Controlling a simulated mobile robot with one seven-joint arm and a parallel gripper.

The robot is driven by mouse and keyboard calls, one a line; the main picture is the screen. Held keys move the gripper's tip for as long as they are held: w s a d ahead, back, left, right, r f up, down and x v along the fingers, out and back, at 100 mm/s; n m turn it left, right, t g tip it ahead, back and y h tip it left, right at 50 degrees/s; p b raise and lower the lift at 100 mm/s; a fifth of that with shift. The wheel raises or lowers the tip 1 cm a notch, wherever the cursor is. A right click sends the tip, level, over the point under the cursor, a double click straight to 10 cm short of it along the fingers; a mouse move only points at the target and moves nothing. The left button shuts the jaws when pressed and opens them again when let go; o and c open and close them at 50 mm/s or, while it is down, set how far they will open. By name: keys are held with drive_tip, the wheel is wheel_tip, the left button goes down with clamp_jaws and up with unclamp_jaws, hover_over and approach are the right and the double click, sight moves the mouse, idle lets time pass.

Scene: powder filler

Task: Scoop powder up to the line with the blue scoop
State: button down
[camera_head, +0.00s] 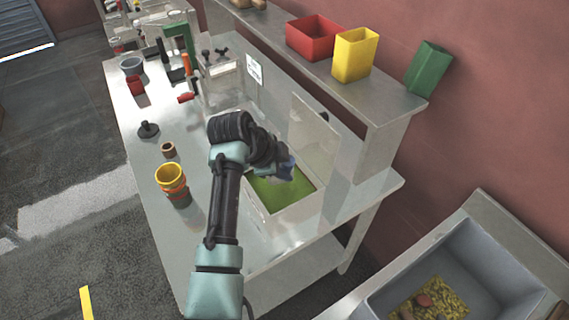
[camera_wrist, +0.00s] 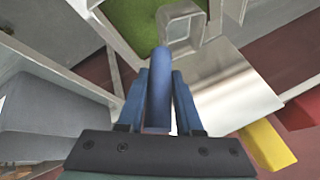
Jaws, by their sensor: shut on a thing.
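My gripper (camera_wrist: 159,78) is shut on the blue scoop (camera_wrist: 159,100), whose round blue handle stands between the two blue fingers in the wrist view. A pale, squarish open shape (camera_wrist: 181,27) shows just beyond the handle; I cannot tell for sure that it is the scoop's cup. The green powder (camera_head: 282,192) fills a metal bin with its lid (camera_head: 315,140) raised. In the head view my gripper (camera_head: 284,166) is over the powder, partly hidden by my arm. The powder also shows in the wrist view (camera_wrist: 132,22). The fill line and the scoop's contents cannot be made out.
The metal bench (camera_head: 150,197) holds stacked yellow and orange cups (camera_head: 170,178), a small brown cup (camera_head: 168,149) and a dark stand (camera_head: 148,130) left of my arm. A shelf (camera_head: 375,100) with red, yellow and green bins runs behind. A grey tub (camera_head: 455,260) stands at lower right.

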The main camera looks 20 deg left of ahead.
wheel_tip(320, 180, down, 7)
drive_tip(key=b, duration=0.5)
idle(1.5)
wheel_tip(320, 180, up, 11)
drive_tip(key=p, duration=0.8)
